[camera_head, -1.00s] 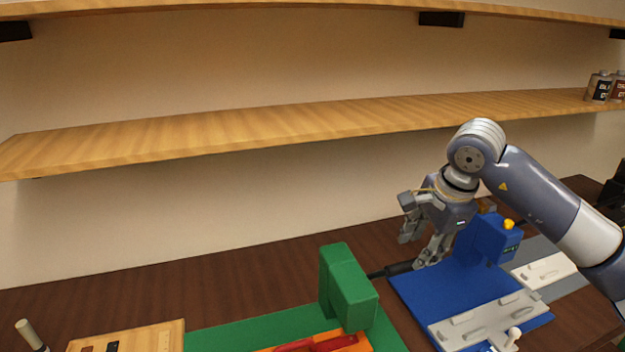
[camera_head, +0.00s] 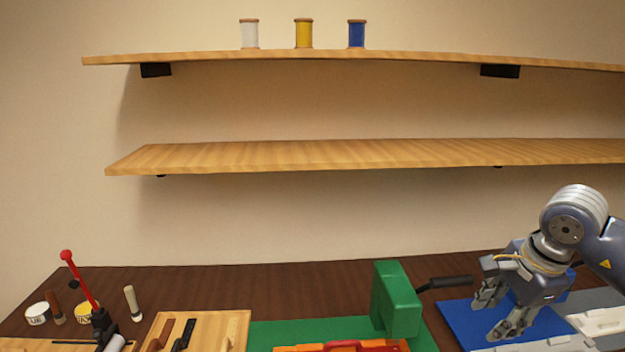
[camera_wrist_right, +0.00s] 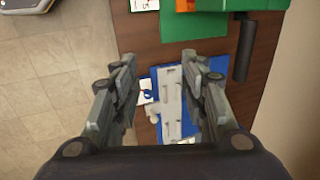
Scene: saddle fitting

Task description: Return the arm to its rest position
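My right gripper (camera_head: 500,312) is at the right of the head view, pointing down above the blue mat (camera_head: 462,318). It is open, with nothing between its fingers. In the right wrist view its two fingers (camera_wrist_right: 160,62) are spread wide apart. Below them lie the blue mat and a light grey slotted plate (camera_wrist_right: 171,100); a gap separates the fingers from these. My left gripper does not show in either view.
A green stand (camera_head: 398,298) and a dark cylindrical handle (camera_head: 450,282) are left of my right gripper. A red-handled tool (camera_head: 82,282), tins and a wooden tray (camera_head: 232,328) are at left. Thread spools (camera_head: 303,34) stand on the upper shelf (camera_head: 400,57); the lower shelf (camera_head: 350,153) looks empty.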

